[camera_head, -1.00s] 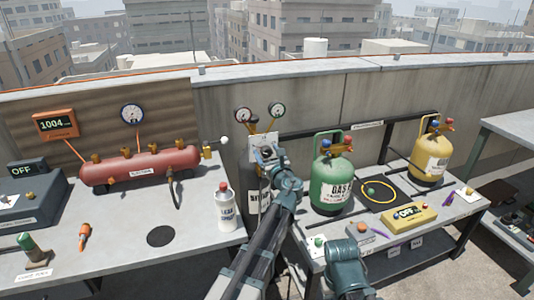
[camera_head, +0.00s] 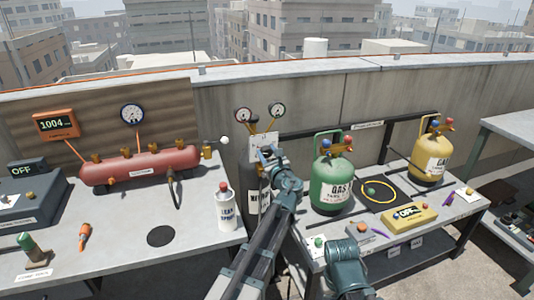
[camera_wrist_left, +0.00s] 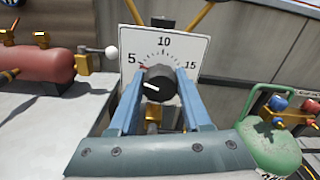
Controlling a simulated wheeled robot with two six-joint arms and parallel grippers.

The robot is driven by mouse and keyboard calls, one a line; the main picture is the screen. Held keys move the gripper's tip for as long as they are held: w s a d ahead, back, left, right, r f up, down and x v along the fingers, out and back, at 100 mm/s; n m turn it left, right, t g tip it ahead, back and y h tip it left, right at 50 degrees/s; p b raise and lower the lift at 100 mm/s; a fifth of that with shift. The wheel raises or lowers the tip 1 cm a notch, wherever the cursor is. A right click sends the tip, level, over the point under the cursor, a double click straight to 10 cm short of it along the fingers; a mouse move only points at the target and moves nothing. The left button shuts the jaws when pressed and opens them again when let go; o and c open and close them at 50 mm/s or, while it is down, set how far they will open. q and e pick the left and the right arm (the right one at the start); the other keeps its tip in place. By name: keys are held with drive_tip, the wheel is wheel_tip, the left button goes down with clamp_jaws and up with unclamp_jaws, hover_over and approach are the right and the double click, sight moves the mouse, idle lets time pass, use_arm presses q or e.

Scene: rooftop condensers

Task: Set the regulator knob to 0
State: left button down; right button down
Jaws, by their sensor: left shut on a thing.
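The regulator knob (camera_wrist_left: 158,83) is black and round with a white pointer line. In the left wrist view its pointer points left and slightly up, a little below the 5 on the white dial plate (camera_wrist_left: 178,47). The plate shows 5, 10 and 15; a 0 is not visible. In the head view the plate (camera_head: 265,139) sits below two gauges on a dark cylinder. My left gripper (camera_head: 267,152) is at the plate, its blue fingers on both sides of the knob, shut on it. My right arm shows at the bottom, but its fingers are not visible.
A green gas bottle (camera_head: 332,183) stands close right of my left arm. A white spray can (camera_head: 226,208) stands left of it on the table. A red manifold (camera_head: 140,168) with a white-ended valve lever lies further left. A yellow bottle (camera_head: 431,160) stands at right.

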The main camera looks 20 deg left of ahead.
use_arm(q)
drive_tip(key=n, duration=1.2)
drive_tip(key=shift+s+f, duration=0.1)
drive_tip(key=shift+n, duration=0.4)
drive_tip(key=shift+c, duration=1.8)
unclamp_jaws()
drive_tip(key=v, duration=1.3)
drive_tip(key=shift+s+d, duration=0.2)
drive_tip(key=shift+s, duration=0.1)
